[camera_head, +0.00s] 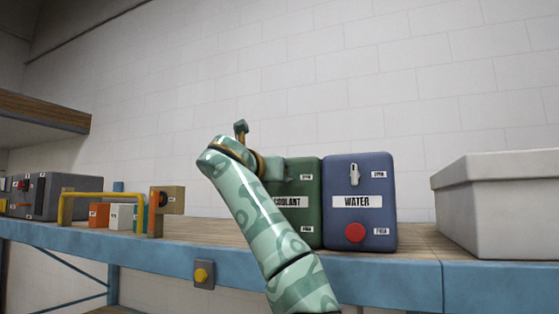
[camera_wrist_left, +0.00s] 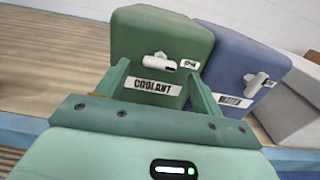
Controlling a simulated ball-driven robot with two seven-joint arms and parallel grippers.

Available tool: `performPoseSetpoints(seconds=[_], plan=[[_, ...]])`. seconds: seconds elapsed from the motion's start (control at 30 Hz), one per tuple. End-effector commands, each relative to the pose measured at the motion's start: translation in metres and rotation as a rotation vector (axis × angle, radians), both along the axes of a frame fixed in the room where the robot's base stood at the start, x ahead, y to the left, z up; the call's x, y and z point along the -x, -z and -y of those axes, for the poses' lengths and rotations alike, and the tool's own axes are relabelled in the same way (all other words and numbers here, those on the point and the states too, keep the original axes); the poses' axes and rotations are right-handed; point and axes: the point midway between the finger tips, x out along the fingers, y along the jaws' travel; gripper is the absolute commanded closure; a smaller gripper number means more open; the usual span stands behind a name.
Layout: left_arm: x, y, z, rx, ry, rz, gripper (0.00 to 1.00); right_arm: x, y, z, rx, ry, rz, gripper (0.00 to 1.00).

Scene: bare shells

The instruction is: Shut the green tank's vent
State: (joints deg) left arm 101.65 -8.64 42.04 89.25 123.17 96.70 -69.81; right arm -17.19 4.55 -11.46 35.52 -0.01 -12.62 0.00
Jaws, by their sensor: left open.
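The green tank (camera_head: 313,205), labelled COOLANT, stands on the shelf left of the blue tank; my left arm covers its left part. In the left wrist view the green tank (camera_wrist_left: 160,35) faces the camera. Its white vent lever (camera_wrist_left: 172,64) lies roughly level, its arm pointing right towards a small label. My left gripper (camera_head: 282,168) is in front of the green tank's upper part. In the left wrist view the gripper (camera_wrist_left: 158,76) is open, its fingers spread either side below the lever, with nothing seen between them. My right gripper is not in view.
The blue WATER tank (camera_head: 379,207) stands close on the right, with an upright white lever (camera_head: 354,174) and red knob (camera_head: 355,232). A grey lidded box (camera_head: 500,205) stands further right. Left are a yellow rail (camera_head: 90,194) and small blocks. A yellow button (camera_head: 202,274) is on the shelf's blue edge.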

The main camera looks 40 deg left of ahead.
Motion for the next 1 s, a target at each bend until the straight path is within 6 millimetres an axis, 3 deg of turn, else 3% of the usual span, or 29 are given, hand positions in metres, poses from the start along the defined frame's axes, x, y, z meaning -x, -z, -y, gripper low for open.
performPoseSetpoints(seconds=[0.03, 0.2, 0.53, 0.57, 0.7, 1.0], plan=[[-0.008, -0.004, -0.002, 0.001, 0.001, -0.002, 0.33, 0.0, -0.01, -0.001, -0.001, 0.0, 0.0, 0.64], [-0.026, -0.001, -0.008, 0.0, 0.001, -0.001, 0.33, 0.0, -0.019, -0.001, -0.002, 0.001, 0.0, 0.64], [-0.03, 0.001, -0.009, 0.0, 0.0, 0.0, 0.33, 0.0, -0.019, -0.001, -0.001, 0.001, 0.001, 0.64], [-0.03, 0.001, -0.009, 0.0, 0.0, 0.0, 0.38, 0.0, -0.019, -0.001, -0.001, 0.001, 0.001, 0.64], [-0.03, 0.001, -0.009, 0.0, 0.0, 0.0, 0.77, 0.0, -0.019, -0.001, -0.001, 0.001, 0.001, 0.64], [-0.03, 0.001, -0.009, 0.016, 0.0, 0.005, 0.77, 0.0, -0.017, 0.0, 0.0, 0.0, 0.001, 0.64]])
